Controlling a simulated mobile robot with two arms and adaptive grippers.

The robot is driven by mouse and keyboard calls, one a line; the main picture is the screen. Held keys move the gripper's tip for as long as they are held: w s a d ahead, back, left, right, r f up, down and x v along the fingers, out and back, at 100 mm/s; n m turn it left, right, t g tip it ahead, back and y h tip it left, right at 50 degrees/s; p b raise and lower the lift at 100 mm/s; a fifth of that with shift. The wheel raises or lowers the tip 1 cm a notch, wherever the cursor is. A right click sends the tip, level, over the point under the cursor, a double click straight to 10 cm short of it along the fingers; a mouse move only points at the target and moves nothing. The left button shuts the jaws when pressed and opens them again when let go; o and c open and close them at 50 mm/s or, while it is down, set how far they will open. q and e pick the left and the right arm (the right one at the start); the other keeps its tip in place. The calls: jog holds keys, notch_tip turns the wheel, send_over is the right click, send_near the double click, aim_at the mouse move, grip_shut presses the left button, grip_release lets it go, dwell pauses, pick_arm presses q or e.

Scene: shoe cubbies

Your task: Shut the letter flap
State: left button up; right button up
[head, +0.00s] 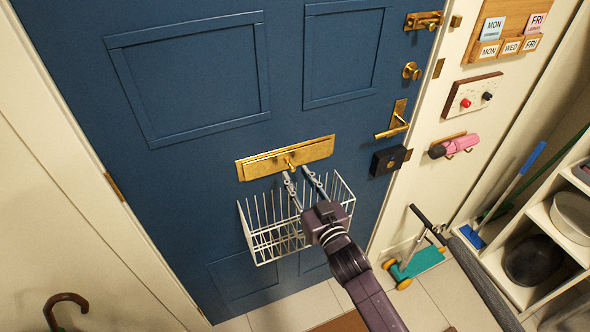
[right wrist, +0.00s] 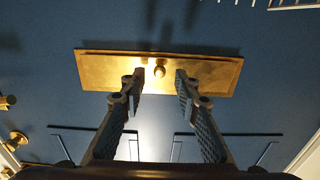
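The brass letter flap (head: 265,167) is on the blue door (head: 190,80), just above a white wire basket (head: 262,232). A small round knob (head: 289,163) sticks out of it. The flap also fills the middle of the right wrist view (right wrist: 205,75), with the knob (right wrist: 159,71) between my fingertips. I cannot tell how far the flap stands out from the door. My right gripper (head: 297,174) is open, its two fingers apart and empty, close in front of the flap and knob. Contact is not clear. My left gripper is not in view.
The wire basket hangs below the flap, under my right gripper. A brass door handle (head: 393,129) and a dark lock box (head: 390,160) are to the right. A teal scooter (head: 415,262) and a white cubby shelf (head: 540,218) stand at the lower right.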

aim_at(291, 163)
jog(key=shift+x, duration=1.2)
grip_shut()
